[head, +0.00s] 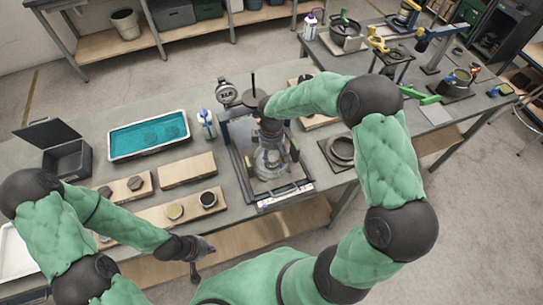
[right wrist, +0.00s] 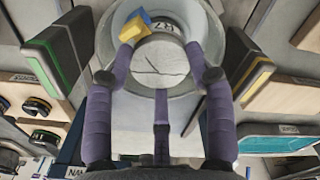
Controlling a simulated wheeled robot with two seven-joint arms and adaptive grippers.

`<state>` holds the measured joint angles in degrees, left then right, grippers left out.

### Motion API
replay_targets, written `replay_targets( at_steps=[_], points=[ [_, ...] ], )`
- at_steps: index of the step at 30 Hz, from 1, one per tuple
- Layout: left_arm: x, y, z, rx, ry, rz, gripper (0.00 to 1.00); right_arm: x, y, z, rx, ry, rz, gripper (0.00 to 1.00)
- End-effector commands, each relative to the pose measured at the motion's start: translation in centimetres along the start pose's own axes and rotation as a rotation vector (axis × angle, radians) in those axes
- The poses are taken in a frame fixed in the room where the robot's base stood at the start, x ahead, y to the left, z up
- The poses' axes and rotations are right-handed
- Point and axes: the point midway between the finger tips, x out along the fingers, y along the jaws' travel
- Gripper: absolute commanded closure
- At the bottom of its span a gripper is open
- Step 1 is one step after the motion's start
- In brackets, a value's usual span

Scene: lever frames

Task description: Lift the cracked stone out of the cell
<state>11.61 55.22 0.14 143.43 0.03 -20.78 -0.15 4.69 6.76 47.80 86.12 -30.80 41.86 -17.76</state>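The cracked stone (right wrist: 158,62) is a pale grey disc with a dark crack across its face, seen in the right wrist view inside a round, pale-rimmed cell (right wrist: 228,45). My right gripper (right wrist: 161,50) has its purple fingers spread around the stone, with fingertips close to its left and right edges. I cannot tell whether they press on it. In the head view my right gripper (head: 270,155) reaches down into the framed stand (head: 240,150), and the stone is hidden there. My left gripper (head: 197,252) hangs in front of the bench, away from the cell; its finger opening is unclear.
A yellow and blue piece (right wrist: 136,28) is by the left fingertip in the right wrist view. A teal tray (head: 117,151), wooden boards (head: 187,170), a dial gauge (head: 226,93) and dark rings (head: 341,151) stand around the stand. An open dark box (head: 66,162) is at left.

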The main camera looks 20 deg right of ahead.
Motion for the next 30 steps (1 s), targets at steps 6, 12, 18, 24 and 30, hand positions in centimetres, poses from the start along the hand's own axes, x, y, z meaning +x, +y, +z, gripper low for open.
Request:
replay_targets(
  at_steps=[6,12,18,24,30],
  points=[
    [-0.1,0.0,0.0,0.000,0.000,0.000,1.00,-0.1,0.0,0.0,0.000,-0.001,0.000,0.69],
    [-0.2,0.1,0.0,0.000,0.000,0.000,1.00,-0.3,0.0,0.0,0.000,0.000,0.000,0.69],
    [-0.4,0.1,0.0,0.000,0.000,0.000,1.00,-0.6,0.0,0.0,0.000,0.000,0.000,0.69],
    [-0.5,0.2,0.0,0.000,0.000,0.000,1.00,-0.8,0.0,0.0,0.000,0.000,0.000,0.69],
    [-0.7,0.2,0.0,0.000,0.000,0.000,1.00,-1.1,0.0,0.0,0.000,0.000,0.000,0.69]
  ],
)
